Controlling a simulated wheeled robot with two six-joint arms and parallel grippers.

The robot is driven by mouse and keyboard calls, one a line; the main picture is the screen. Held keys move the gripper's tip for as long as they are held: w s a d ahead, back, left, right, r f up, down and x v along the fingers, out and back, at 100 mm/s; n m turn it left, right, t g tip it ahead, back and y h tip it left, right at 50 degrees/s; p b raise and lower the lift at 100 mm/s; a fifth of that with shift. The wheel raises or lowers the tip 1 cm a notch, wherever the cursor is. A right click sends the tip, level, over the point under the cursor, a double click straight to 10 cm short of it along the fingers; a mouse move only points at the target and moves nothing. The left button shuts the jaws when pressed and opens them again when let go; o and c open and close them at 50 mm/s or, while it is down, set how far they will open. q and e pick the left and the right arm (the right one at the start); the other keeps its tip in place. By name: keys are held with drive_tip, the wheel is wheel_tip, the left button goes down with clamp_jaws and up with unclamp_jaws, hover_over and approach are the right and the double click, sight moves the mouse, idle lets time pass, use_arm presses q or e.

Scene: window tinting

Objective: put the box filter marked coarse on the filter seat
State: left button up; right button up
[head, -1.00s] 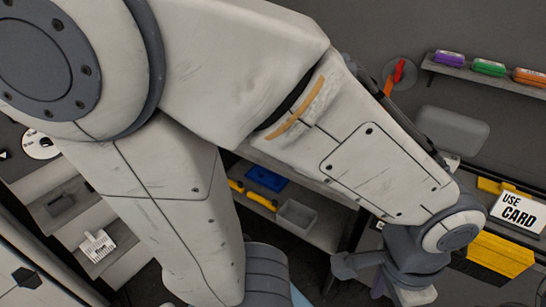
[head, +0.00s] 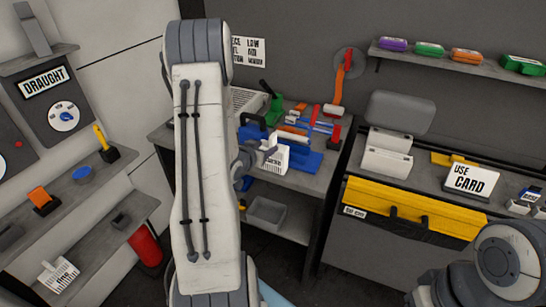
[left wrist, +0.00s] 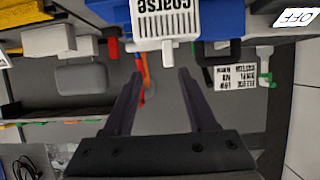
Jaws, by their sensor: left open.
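A white slotted box filter marked COARSE (left wrist: 165,22) is at the top of the left wrist view, just beyond my fingertips. In the head view this white box (head: 275,158) is at a blue holder (head: 303,160) on the workbench; I cannot tell how it rests there. My left gripper (left wrist: 160,75) is open with nothing between its fingers; in the head view it is mostly hidden behind my arm. A second white slotted box (head: 60,276) lies on the lower left shelf, its mark unreadable. I cannot tell which part is the filter seat. My right gripper is not in view.
Tools and coloured parts crowd the workbench (head: 318,180). A grey bin (head: 265,213) stands on its lower shelf. To the right are a yellow toolbox (head: 410,212) and a USE CARD sign (head: 470,179). A wall shelf (head: 455,65) holds coloured boxes.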

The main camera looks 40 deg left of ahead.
sight(271, 141)
use_arm(q)
drive_tip(key=x, duration=0.1)
drive_tip(key=p+x, duration=0.1)
drive_tip(key=x, duration=0.3)
drive_tip(key=shift+s+a+r, duration=0.1)
drive_tip(key=shift+a, duration=0.25)
drive_tip(key=p+x, duration=0.2)
drive_tip(key=x, duration=0.1)
drive_tip(key=p+x, duration=0.1)
drive_tip(key=shift+w+a, duration=0.25)
drive_tip(key=shift+a, duration=0.1)
drive_tip(key=shift+w+a+f, duration=0.1)
drive_tip(key=shift+w+f, duration=0.15)
clamp_jaws()
idle(0.6)
